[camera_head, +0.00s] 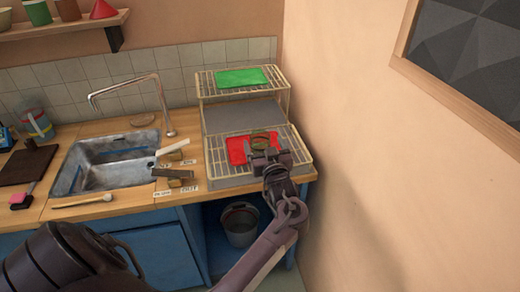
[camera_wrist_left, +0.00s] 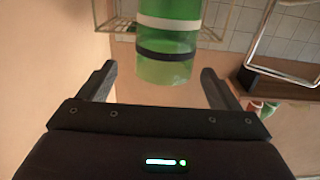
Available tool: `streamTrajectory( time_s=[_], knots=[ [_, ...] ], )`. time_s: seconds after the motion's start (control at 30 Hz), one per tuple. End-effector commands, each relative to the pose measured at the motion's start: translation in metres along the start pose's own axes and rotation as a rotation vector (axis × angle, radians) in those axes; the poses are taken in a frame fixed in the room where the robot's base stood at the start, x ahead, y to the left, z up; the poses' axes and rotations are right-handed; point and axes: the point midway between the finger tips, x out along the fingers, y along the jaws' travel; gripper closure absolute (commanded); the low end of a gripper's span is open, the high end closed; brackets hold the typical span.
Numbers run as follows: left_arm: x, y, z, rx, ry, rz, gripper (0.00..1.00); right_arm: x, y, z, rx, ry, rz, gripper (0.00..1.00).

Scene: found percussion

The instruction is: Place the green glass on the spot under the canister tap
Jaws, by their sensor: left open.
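In the left wrist view, the green glass (camera_wrist_left: 165,45) has a white band and a black band, and one end points toward my jaws. My left gripper (camera_head: 267,155) is beside the glass. Its fingers (camera_wrist_left: 157,80) are wide apart with the glass's near end between or just beyond them; I see no contact. I cannot pick out a canister tap or the spot under it for certain. My right gripper is not in view.
The wire rack (camera_head: 208,163) has a green cloth (camera_head: 240,77) on its upper shelf and a red cloth (camera_head: 236,150) below. A wall stands close on its right. A sink (camera_head: 108,162) with a tall faucet (camera_head: 160,92) is to the left, and a teal container (camera_head: 38,124) stands farther left.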

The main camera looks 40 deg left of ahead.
Motion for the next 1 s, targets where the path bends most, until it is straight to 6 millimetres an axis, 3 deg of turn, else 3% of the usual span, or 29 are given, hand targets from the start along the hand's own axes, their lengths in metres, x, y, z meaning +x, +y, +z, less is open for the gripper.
streamTrajectory(
  time_s=[0.1,0.23,0.53,1.0],
  knots=[
    [0.02,-0.005,-0.009,0.004,0.002,-0.001,0.15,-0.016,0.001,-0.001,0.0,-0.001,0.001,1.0],
    [0.035,-0.004,-0.005,0.002,0.001,0.002,0.15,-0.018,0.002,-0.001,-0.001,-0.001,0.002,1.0],
    [0.039,-0.004,-0.002,0.001,-0.001,0.002,0.15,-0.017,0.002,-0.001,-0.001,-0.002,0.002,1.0],
    [0.039,-0.004,-0.002,0.0,-0.001,0.002,0.77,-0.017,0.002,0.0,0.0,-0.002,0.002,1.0]
  ],
)
